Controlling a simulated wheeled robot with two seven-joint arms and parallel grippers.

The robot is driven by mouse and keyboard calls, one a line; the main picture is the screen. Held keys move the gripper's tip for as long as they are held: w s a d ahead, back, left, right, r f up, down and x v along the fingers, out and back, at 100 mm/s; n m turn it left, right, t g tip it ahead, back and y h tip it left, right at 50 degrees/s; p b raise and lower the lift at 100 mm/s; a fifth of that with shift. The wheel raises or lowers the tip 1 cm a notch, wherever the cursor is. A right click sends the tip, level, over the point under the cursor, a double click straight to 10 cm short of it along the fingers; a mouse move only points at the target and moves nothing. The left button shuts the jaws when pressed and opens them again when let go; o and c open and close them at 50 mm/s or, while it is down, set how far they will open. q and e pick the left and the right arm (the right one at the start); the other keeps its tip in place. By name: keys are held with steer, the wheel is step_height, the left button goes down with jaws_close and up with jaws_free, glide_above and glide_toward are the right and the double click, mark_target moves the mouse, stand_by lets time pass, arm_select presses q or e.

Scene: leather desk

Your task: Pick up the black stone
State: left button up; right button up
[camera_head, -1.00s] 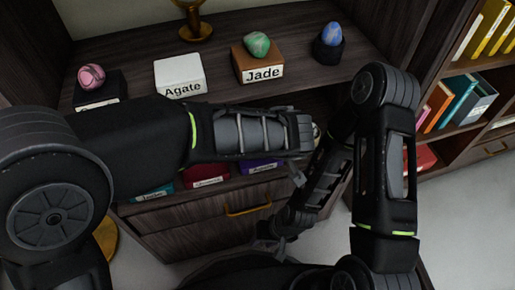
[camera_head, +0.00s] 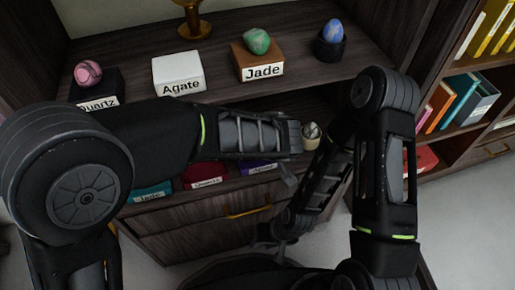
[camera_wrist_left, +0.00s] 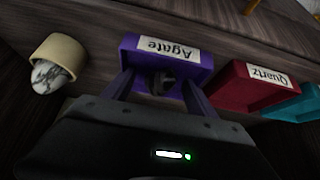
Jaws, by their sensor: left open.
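In the left wrist view, a dark lump (camera_wrist_left: 162,80), which looks like the black stone, sits in the purple tray (camera_wrist_left: 206,58) labelled Agate. My left gripper (camera_wrist_left: 158,92) is open, its two fingers apart on either side of the lump, with a gap showing around it. I cannot tell how deep the fingertips reach. In the head view the purple tray (camera_head: 258,168) is partly covered by my left arm, and the lump is hidden. My right gripper (camera_head: 277,236) hangs low in front of the cabinet; its jaws are too dark to read.
A white marbled stone (camera_wrist_left: 47,76) sits in a cream cup (camera_wrist_left: 63,49) beside the purple tray. Red (camera_wrist_left: 250,92) and teal (camera_wrist_left: 299,105) trays stand on its other side. The upper shelf holds a pink stone (camera_head: 88,73), a white Agate block (camera_head: 178,72), a green stone (camera_head: 257,41) and a blue egg (camera_head: 332,33).

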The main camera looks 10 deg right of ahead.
arm_select(q)
steer(key=shift+c, duration=0.5)
jaws_close()
